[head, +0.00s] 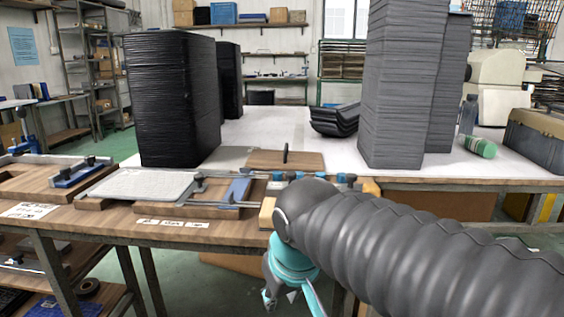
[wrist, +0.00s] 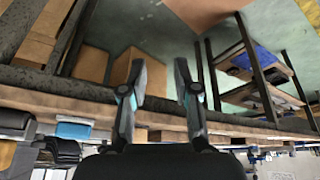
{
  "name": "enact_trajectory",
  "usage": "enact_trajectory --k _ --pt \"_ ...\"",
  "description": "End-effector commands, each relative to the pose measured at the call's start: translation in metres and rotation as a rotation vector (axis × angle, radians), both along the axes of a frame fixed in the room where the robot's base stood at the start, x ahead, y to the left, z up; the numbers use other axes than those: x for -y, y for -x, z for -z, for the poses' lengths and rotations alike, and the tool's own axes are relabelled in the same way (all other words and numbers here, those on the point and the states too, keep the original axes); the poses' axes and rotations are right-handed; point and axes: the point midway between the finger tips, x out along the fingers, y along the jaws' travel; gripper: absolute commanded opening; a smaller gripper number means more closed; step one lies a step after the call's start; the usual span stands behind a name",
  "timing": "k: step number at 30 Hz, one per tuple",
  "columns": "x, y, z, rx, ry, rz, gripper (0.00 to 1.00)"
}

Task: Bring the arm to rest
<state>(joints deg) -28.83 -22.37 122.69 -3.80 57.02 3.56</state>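My gripper (wrist: 159,68) shows in the wrist view with its two dark fingers apart and nothing between them. In the head view my dark ribbed arm reaches in from the lower right. My gripper (head: 284,296) hangs at its end in front of the near edge of the wooden table (head: 110,222), partly cut off by the frame's bottom. The wrist view is upside down, with the table edge (wrist: 235,128) across the lower part and the green floor (wrist: 165,38) above. I see no contact between the gripper and the table.
Tall stacks of black trays (head: 172,100) and grey trays (head: 402,85) stand on the table. Cardboard boxes (wrist: 140,72) sit under the table. A toolbox (head: 538,140) is at right.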

Motion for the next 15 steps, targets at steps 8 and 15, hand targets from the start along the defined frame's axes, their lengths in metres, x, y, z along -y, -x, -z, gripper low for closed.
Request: enact_trajectory --k 8,15 --pt "0.105 0.057 0.064 0.016 -0.045 0.248 0.3" --pt "0.149 0.076 0.062 0.075 -0.061 0.418 0.3"
